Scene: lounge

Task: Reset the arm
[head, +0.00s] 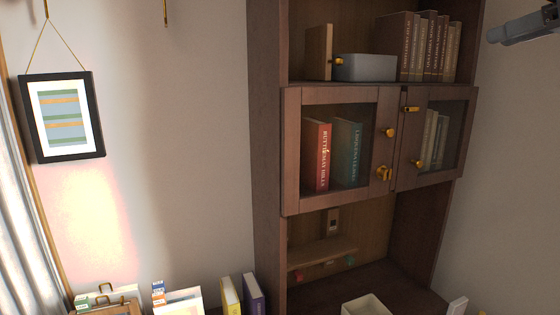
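My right gripper (498,35) shows at the top right corner of the head view, grey and partly cut off by the picture's edge. It is in front of the pale wall, to the right of the wooden cabinet and apart from it. Nothing can be seen held in it. I cannot tell whether its fingers are open or shut. My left gripper is not in view.
A dark wooden cabinet (266,150) stands in the middle, its two glass doors (290,150) looking closed, with books inside and above. A grey box (365,68) sits on the upper shelf. A framed picture (38,140) hangs left. A pale open box (366,306) stands below.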

